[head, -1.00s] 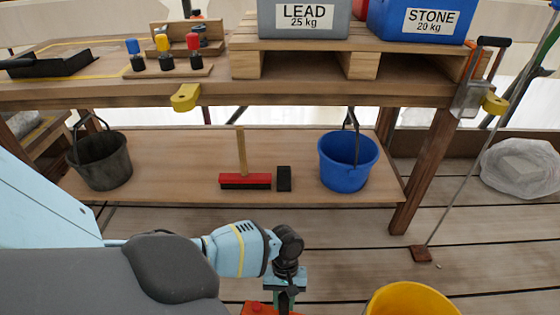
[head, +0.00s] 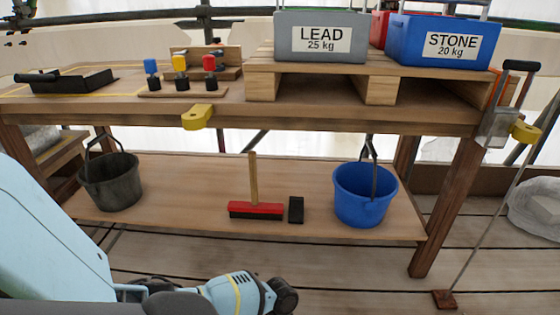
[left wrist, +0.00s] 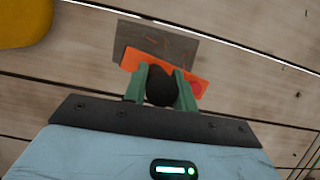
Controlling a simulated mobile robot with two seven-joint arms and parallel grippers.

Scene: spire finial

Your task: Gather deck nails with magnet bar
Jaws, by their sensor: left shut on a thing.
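My left gripper (left wrist: 161,88) is shut on the dark round handle (left wrist: 160,86) of an orange bar, seen in the left wrist view. The orange bar (left wrist: 140,60) looks like the magnet bar and has a red spot near its right end. A dark grey plate (left wrist: 175,45) shows just beyond the bar; I cannot tell whether they touch. Plank deck (left wrist: 75,75) lies below. In the head view only my left forearm and wrist show at the bottom; the gripper is below the frame. My right gripper is not in view.
A yellow bucket (left wrist: 22,20) stands on the deck at the wrist view's upper left. The workbench (head: 330,117) has a lower shelf (head: 180,200) with a dark bucket (head: 110,180), red brush (head: 255,210), black block (head: 296,210) and blue bucket (head: 365,197). A long rod (head: 485,220) leans at right.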

